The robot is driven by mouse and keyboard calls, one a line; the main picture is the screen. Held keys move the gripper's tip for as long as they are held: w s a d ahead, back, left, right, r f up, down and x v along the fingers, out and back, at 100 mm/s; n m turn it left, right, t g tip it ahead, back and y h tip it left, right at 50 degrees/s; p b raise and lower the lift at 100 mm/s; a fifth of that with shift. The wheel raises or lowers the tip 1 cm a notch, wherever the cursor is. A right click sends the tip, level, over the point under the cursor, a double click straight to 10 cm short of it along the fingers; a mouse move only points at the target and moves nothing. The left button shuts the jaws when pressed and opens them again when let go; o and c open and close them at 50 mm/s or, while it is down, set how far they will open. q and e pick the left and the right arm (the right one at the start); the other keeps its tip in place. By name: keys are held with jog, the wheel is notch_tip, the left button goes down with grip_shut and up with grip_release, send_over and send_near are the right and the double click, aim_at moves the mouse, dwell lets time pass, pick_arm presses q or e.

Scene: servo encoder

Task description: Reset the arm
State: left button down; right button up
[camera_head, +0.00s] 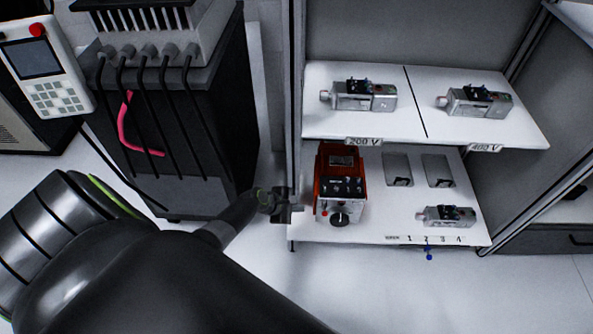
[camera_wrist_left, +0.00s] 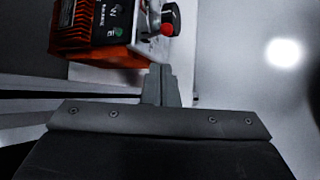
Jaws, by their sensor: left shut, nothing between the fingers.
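My left arm comes in from the lower left in the head view. Its gripper (camera_head: 284,206) is at the left edge of the lower shelf, just left of an orange and grey device (camera_head: 340,185) with a dark knob. In the left wrist view my gripper's fingers (camera_wrist_left: 161,84) are together with nothing between them. The orange device (camera_wrist_left: 95,35) with its red and black knob lies just beyond the fingertips there; I cannot tell whether they touch. My right gripper is in neither view.
The upper shelf (camera_head: 400,127) holds two silver servo motors, above labels 200 V and 400 V. The lower shelf (camera_head: 385,225) also holds a smaller motor (camera_head: 446,216) and two flat plates. A dark cabinet with cables (camera_head: 190,130) and a pendant (camera_head: 45,70) stand left. Floor in front is clear.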

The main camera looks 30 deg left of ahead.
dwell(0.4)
